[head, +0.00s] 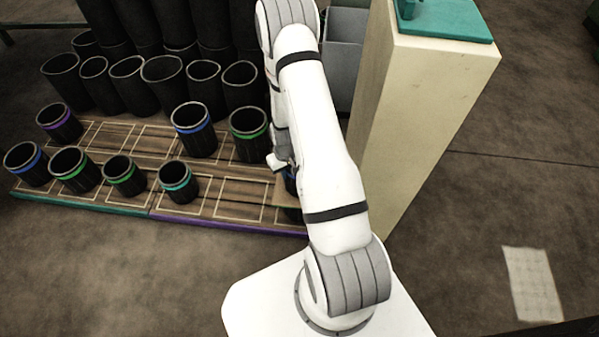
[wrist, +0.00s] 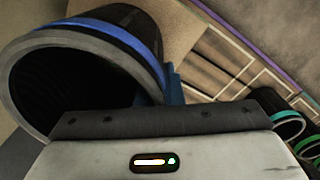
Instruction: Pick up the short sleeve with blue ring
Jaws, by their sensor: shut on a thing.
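A black sleeve with a blue ring (wrist: 125,42) fills the upper left of the wrist view, its grey-rimmed open mouth facing the camera. My gripper (wrist: 172,95) is shut on its wall at the right side of the mouth. In the head view my arm hides most of my gripper (head: 279,162) and nearly all of the held sleeve; only a bit of blue shows beside the arm. Two other blue-ringed sleeves stand upright: one in the middle of the rack (head: 193,131) and one at its far left (head: 27,165).
Sleeves with green, teal and purple rings stand on the wooden board (head: 228,212), which has marked outlines. Tall plain black sleeves (head: 162,82) stand behind. A pale pillar (head: 425,110) with a teal top is right of my arm. Open floor (head: 110,270) lies in front.

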